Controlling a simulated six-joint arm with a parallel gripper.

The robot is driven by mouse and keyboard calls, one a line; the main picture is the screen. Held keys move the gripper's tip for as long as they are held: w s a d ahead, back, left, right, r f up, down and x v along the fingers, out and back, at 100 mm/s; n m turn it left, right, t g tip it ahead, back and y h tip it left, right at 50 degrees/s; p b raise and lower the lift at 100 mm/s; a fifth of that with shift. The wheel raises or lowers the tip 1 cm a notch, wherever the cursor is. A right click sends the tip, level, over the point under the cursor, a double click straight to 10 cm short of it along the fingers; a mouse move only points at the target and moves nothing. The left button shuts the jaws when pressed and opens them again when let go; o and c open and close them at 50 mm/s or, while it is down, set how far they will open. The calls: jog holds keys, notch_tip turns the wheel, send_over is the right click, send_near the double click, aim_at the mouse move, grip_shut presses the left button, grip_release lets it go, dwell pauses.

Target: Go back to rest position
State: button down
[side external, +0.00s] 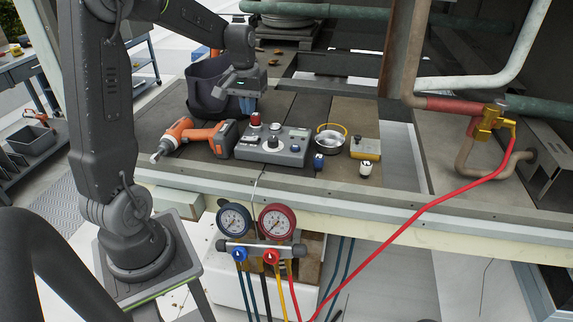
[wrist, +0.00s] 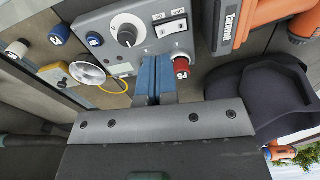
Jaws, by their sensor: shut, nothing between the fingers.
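My gripper (side external: 247,106) hangs, pointing down, over the work deck, behind the grey control box (side external: 262,155) in the side view. Its blue fingers (wrist: 155,79) are together in the wrist view, with nothing visible between them. The control box (wrist: 150,52) has a large dial (wrist: 127,31), a switch and a red knob (wrist: 181,66). In the wrist view the fingertips overlap the near edge of the box beside the red knob; I cannot tell whether they touch it.
An orange drill (side external: 190,137) lies left of the box, with a dark bucket (side external: 203,88) behind it. A metal dish (side external: 330,138) and yellow-grey block (side external: 365,148) stand to the right. Gauges (side external: 277,221) hang in front. A red hose (side external: 420,206) runs to a brass valve (side external: 488,122).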

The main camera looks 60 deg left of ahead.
jog(key=s+d+r+m+t, duration=0.1)
jog(key=s+d+r+m, duration=0.15)
jog(key=d, duration=0.55)
jog(key=s+d+r+m+t, duration=0.2)
jog(key=s+d+r, duration=0.15)
jog(key=d, duration=0.45)
jog(key=s+d+r+m+t, duration=0.1)
jog(key=s+d+m+t, duration=0.1)
jog(key=s+d, duration=0.6)
jog(key=shift+m, duration=0.85)
jog(key=shift+s+d+r, duration=0.1)
